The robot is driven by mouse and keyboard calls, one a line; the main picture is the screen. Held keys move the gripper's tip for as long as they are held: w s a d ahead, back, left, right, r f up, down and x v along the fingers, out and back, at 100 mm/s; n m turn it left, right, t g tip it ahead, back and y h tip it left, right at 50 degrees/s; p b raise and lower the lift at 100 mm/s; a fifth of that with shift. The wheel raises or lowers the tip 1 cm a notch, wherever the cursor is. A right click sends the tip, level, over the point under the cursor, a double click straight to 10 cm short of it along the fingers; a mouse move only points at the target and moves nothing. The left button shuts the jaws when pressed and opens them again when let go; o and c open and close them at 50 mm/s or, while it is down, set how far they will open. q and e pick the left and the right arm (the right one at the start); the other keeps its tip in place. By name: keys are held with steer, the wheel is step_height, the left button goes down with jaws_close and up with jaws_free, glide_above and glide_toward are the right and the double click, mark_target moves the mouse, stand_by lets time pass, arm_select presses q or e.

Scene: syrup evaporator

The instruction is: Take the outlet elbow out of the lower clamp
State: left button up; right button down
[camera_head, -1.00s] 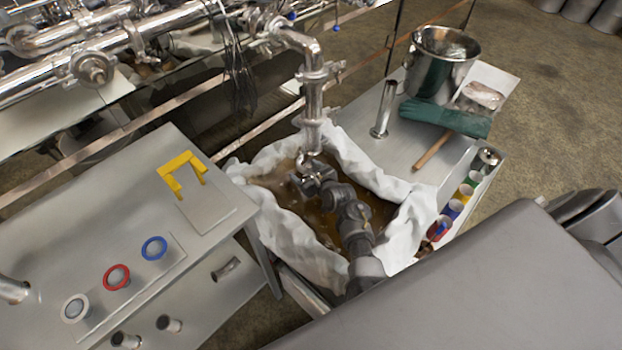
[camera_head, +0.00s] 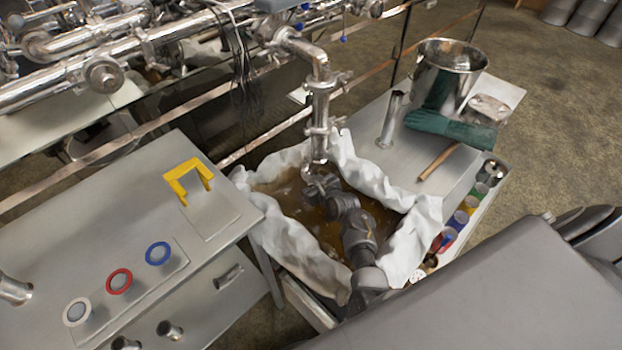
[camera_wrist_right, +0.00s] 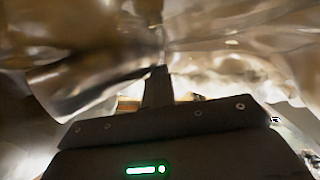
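A shiny vertical pipe (camera_head: 319,106) comes down from the pipework in the middle of the head view. The lower clamp (camera_head: 318,131) sits around its lower part. The outlet elbow (camera_head: 316,166) is below the clamp, and its bottom end curves close to my right gripper (camera_head: 312,184). My right arm reaches up from the bottom over the lined bin. The fingertips are small and partly hidden in the head view. In the right wrist view one dark finger (camera_wrist_right: 156,88) shows against blurred shiny metal; its opening and any contact are unclear. My left gripper is out of view.
A white-lined bin (camera_head: 290,235) holding brown liquid stands under the elbow. At right, a bench carries a metal pot (camera_head: 448,68), green glove (camera_head: 450,127) and metal cylinder (camera_head: 390,120). The left table holds a yellow bracket (camera_head: 187,178) and red (camera_head: 119,281) and blue (camera_head: 158,253) rings.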

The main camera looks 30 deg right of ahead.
steer(key=c, duration=0.6)
jaws_free()
steer(key=shift+d+f, duration=0.1)
steer(key=shift+c, duration=0.2)
steer(key=p+v, duration=0.2)
steer(key=v, duration=0.1)
steer(key=p+v, duration=0.6)
steer(key=shift+r, duration=0.3)
steer(key=shift+s+r+p, duration=0.15)
steer(key=shift+s+p, duration=0.5)
steer(key=shift+s, duration=0.1)
